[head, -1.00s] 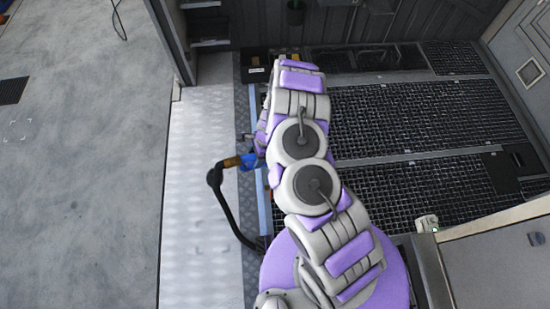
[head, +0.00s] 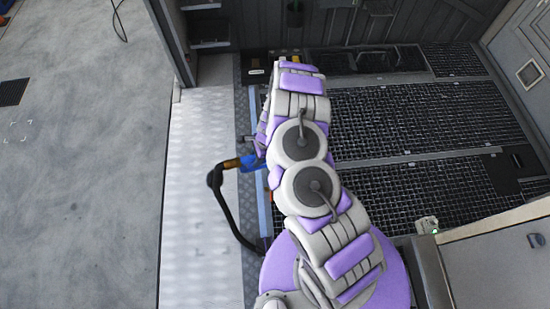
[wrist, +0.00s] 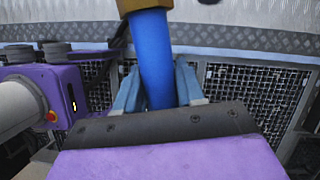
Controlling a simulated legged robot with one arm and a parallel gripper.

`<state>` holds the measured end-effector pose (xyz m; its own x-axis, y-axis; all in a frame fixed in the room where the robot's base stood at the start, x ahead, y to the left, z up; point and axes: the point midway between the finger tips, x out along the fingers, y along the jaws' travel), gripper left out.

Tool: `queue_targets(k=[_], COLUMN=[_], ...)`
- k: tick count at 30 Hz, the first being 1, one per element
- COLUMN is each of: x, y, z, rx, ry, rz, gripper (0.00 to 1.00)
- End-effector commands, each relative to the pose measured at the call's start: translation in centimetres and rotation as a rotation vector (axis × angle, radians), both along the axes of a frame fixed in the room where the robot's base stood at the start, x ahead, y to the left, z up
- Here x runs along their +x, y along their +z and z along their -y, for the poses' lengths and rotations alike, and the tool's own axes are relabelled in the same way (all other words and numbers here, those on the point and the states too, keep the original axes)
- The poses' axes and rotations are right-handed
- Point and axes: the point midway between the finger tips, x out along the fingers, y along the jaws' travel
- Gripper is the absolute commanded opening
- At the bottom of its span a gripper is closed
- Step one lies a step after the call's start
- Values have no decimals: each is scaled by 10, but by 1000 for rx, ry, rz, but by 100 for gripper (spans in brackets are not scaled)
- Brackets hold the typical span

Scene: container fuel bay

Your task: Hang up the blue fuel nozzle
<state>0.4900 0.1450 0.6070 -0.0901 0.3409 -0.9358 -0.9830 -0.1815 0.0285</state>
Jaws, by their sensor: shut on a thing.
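The blue fuel nozzle (head: 252,161) shows in the head view to the left of my arm, with a brass-coloured end and a black hose curving down from it. In the wrist view its blue body (wrist: 157,60) stands between the two fingers of my gripper (wrist: 158,85), which is shut on it. A brown-gold collar (wrist: 140,7) shows at the top edge of the wrist view. My arm hides the gripper's fingers and part of the nozzle in the head view. I cannot make out a nozzle holder.
A black hose (head: 229,217) hangs over the pale metal ledge (head: 200,215). Dark grating floor (head: 400,115) lies to the right of my arm. A grey cabinet (head: 500,260) stands at the lower right. Open concrete floor (head: 80,180) lies at the left.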

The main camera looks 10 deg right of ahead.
Motion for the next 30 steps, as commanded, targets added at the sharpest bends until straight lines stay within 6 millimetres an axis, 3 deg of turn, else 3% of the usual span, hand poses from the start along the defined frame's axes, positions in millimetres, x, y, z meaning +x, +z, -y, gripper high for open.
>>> queue_targets(k=[30], x=[0], y=[86], z=[0], rx=[1], ry=[1], rz=[1], gripper=[0])
